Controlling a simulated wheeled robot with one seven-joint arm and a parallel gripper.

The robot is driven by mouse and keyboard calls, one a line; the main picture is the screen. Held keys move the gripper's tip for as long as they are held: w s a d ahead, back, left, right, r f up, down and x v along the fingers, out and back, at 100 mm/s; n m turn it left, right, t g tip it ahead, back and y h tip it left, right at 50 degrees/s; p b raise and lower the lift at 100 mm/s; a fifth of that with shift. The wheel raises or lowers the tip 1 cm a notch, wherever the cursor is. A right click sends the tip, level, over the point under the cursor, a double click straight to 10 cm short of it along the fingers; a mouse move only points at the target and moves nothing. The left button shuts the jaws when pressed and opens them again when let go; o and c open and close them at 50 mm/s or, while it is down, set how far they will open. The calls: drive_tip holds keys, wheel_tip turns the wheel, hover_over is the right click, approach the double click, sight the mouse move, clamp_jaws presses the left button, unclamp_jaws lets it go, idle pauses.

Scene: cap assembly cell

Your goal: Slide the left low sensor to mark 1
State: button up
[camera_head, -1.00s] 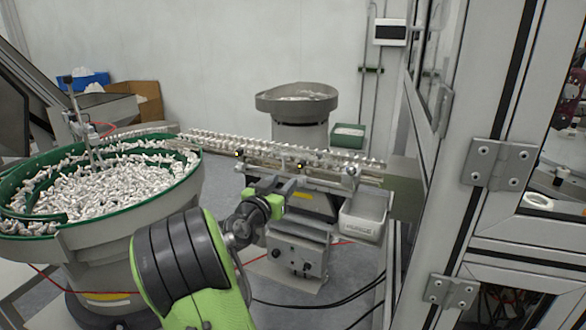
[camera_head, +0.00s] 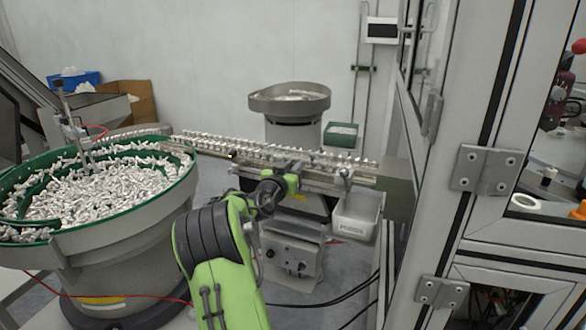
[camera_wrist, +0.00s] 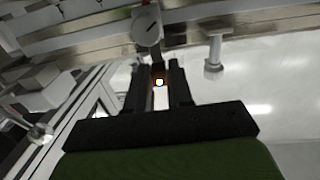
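My gripper (camera_head: 294,172) is at the front of the feed rail (camera_head: 325,178). In the head view, my gripper and wrist hide that part of the rail. Another small dark sensor (camera_head: 232,156) shows further left on the rail. No mark numbers are readable.
A green-rimmed bowl feeder (camera_head: 130,225) is at left. A grey bin (camera_head: 356,216) and cabinet frame (camera_head: 455,200) are at right.

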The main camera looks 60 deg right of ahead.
sight(322, 173)
clamp_jaws()
drive_tip(key=s+b, duration=0.3)
drive_tip(key=s, duration=0.5)
drive_tip(key=shift+s+d+b, duration=0.15)
drive_tip(key=shift+s+b, duration=0.05)
drive_tip(key=shift+b, duration=0.1)
drive_tip(key=shift+r, duration=0.1)
drive_tip(key=o, duration=0.6)
unclamp_jaws()
drive_tip(key=shift+s, duration=0.15)
drive_tip(key=shift+c, duration=0.2)
drive_tip(key=shift+d, duration=0.1)
